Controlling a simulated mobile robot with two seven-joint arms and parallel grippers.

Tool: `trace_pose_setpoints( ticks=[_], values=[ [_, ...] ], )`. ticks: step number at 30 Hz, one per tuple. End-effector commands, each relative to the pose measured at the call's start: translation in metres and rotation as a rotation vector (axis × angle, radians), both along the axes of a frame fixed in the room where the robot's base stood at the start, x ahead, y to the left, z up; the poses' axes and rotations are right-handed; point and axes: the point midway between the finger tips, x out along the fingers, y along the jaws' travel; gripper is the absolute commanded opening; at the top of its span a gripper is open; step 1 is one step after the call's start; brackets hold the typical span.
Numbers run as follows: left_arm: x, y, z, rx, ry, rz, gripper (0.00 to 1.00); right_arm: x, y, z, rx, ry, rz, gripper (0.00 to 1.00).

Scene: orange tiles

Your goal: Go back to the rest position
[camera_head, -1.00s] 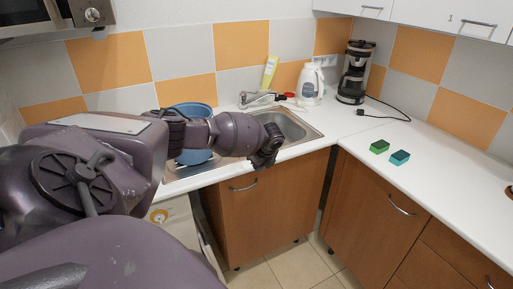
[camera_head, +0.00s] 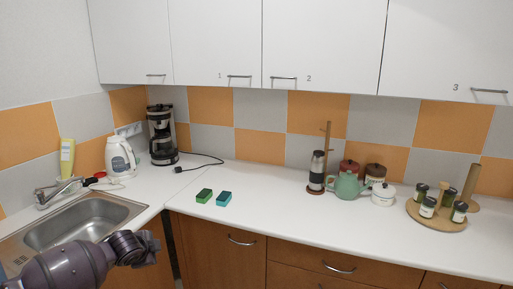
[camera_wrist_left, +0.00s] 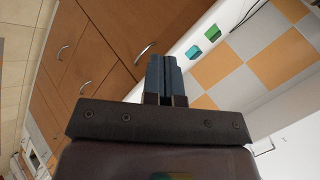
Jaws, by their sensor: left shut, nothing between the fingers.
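My left gripper (camera_head: 145,247) is at the lower left of the head view, in front of the cabinet by the sink corner. In the left wrist view its two fingers (camera_wrist_left: 165,75) are together with nothing between them. The fingers are clear of the cabinet doors and the counter. My right gripper is in neither view.
A green sponge (camera_head: 204,196) and a teal sponge (camera_head: 223,199) lie on the white counter (camera_head: 270,205). The steel sink (camera_head: 80,226), kettle (camera_head: 120,157) and coffee maker (camera_head: 162,135) are left. A teapot (camera_head: 347,187) and spice rack (camera_head: 436,217) stand right.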

Motion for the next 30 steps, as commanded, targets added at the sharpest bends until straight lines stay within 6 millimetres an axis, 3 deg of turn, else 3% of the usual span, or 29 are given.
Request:
trace_pose_setpoints(
  ticks=[1, 3, 6, 12, 17, 23, 30],
  values=[
    [-0.011, -0.033, -0.011, -0.098, -0.042, -0.012, 0.0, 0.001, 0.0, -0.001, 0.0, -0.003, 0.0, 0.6],
    [-0.025, -0.067, -0.016, -0.224, -0.101, -0.012, 0.0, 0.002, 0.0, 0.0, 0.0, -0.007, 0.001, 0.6],
    [-0.047, -0.102, -0.021, -0.385, -0.167, 0.0, 0.0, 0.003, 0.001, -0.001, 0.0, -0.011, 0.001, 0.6],
    [-0.097, -0.141, -0.028, -0.65, -0.263, 0.066, 0.0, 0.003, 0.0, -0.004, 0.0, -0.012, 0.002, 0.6],
    [-0.139, -0.146, -0.034, -0.794, -0.323, 0.154, 0.0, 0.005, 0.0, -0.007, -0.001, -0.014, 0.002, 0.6],
    [-0.195, -0.13, -0.053, -0.877, -0.371, 0.295, 0.0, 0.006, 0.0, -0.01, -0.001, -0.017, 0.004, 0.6],
    [-0.276, -0.1, -0.099, -0.903, -0.339, 0.526, 0.0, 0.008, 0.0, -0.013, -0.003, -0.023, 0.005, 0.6]
  ],
)
